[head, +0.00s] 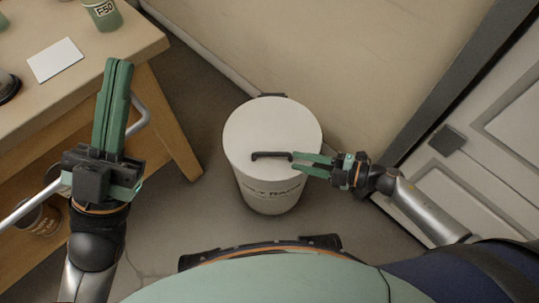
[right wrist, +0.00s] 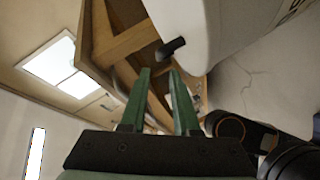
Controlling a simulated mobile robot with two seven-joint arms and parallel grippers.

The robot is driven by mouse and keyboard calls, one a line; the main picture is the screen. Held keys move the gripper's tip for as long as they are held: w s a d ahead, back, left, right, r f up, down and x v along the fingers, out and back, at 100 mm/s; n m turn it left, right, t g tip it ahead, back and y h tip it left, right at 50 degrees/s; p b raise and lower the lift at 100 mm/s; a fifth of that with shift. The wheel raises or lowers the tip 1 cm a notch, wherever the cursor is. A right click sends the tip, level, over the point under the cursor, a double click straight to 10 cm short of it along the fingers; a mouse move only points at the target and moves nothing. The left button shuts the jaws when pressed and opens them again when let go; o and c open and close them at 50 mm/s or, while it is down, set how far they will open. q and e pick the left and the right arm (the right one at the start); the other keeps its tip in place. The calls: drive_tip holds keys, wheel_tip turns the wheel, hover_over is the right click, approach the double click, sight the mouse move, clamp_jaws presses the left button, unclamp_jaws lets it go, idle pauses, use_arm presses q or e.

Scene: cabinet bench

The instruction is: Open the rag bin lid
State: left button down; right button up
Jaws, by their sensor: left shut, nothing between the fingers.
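The rag bin (head: 270,195) is a white round bin with dark lettering on its front, standing on the floor. Its white lid (head: 270,125) lies closed on top, with a dark hinge at the back edge and a dark bar handle (head: 268,155) near the front. My right gripper (head: 296,162) is at the handle's right end with its fingers apart. In the right wrist view the handle's dark end (right wrist: 171,47) shows just beyond the open fingertips (right wrist: 159,71), with nothing between them. My left gripper (head: 119,62) is shut and empty, pointing up in front of the bench.
A wooden bench (head: 140,42) stands at the left with a white card (head: 55,60) and a green can (head: 102,14) on it. A wall is behind the bin, and a grey panelled door (head: 480,140) is at the right. Floor is clear between bench and bin.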

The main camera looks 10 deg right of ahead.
sight(270, 153)
drive_tip(key=b+x, duration=0.2)
drive_tip(key=x, duration=0.7)
drive_tip(key=shift+w+a, duration=0.15)
drive_tip(key=shift+a, duration=0.05)
drive_tip(key=shift+c, duration=0.3)
clamp_jaws()
drive_tip(key=shift+d+f, duration=0.1)
idle(0.6)
